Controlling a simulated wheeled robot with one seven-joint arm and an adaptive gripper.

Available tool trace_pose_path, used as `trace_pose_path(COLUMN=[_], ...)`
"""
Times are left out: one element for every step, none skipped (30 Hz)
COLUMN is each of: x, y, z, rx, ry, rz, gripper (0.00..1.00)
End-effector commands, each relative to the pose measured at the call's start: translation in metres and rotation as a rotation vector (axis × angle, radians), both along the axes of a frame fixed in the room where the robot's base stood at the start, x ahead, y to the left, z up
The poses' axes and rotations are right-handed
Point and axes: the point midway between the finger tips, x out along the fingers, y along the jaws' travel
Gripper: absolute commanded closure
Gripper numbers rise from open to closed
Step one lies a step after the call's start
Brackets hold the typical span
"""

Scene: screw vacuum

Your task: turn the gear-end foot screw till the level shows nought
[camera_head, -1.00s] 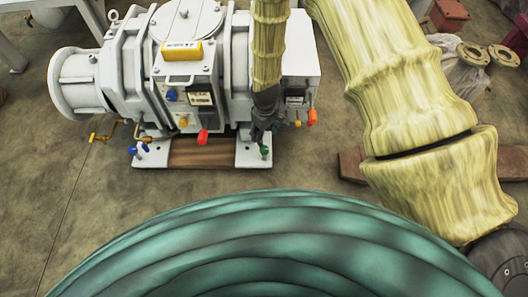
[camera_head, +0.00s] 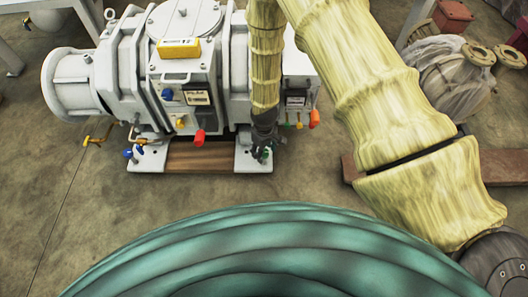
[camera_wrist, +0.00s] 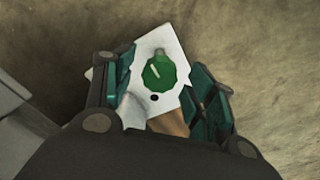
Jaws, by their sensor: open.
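The green-knobbed foot screw (camera_wrist: 158,73) stands on the white right-hand foot plate (camera_head: 243,160). In the wrist view its round green head, with a white mark, lies between the two finger pads, with space on both sides. My gripper (camera_head: 264,151) is open, pointing down over this screw and partly hiding it in the head view. Whether the fingertips are level with the head I cannot tell. The yellow level (camera_head: 179,47) lies on top of the white vacuum pump (camera_head: 115,65); its reading is too small to make out.
A blue-knobbed screw (camera_head: 128,153) stands on the left foot plate. A red handle (camera_head: 199,138) and an orange one (camera_head: 314,118) jut from the pump's front near my arm. A wooden block (camera_head: 200,157) lies between the plates. Bare floor (camera_head: 110,200) is in front.

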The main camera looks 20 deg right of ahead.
Motion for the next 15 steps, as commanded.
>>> trace_pose_path(x=[0.0002, 0.0003, 0.0003, 0.0004, 0.0004, 0.0004, 0.0004, 0.0004, 0.0004, 0.0004, 0.0003, 0.0003, 0.0003, 0.0003, 0.0004], y=[0.0, 0.0001, 0.0001, 0.0001, 0.0001, 0.0001, 0.0001, 0.0001, 0.0001, 0.0001, 0.0002, 0.0002, 0.0002, 0.0002, 0.0002], z=[-0.0014, -0.0016, -0.0017, -0.0017, -0.0016, -0.0015, -0.0015, -0.0014, -0.0014, -0.0014, -0.0014, -0.0014, -0.0014, -0.0014, -0.0014], rx=[0.0, 0.0, 0.0, 0.0, 0.0, 0.0, 0.0, 0.0, 0.0, 0.0, 0.0, 0.0, 0.0, 0.0, 0.0], ry=[0.0, -0.001, -0.001, -0.001, -0.001, -0.001, -0.001, -0.001, -0.001, -0.001, -0.001, -0.001, -0.001, -0.001, -0.001], rz=[0.0, 0.0, 0.0, 0.0, 0.0, 0.0, 0.0, 0.0, 0.0, 0.0, 0.0, 0.0, 0.0, 0.0, 0.0], gripper=[0.44, 0.44, 0.44, 0.44, 0.44, 0.44, 0.44, 0.44, 0.44, 0.5, 0.55, 0.62, 0.68, 0.73, 0.81])
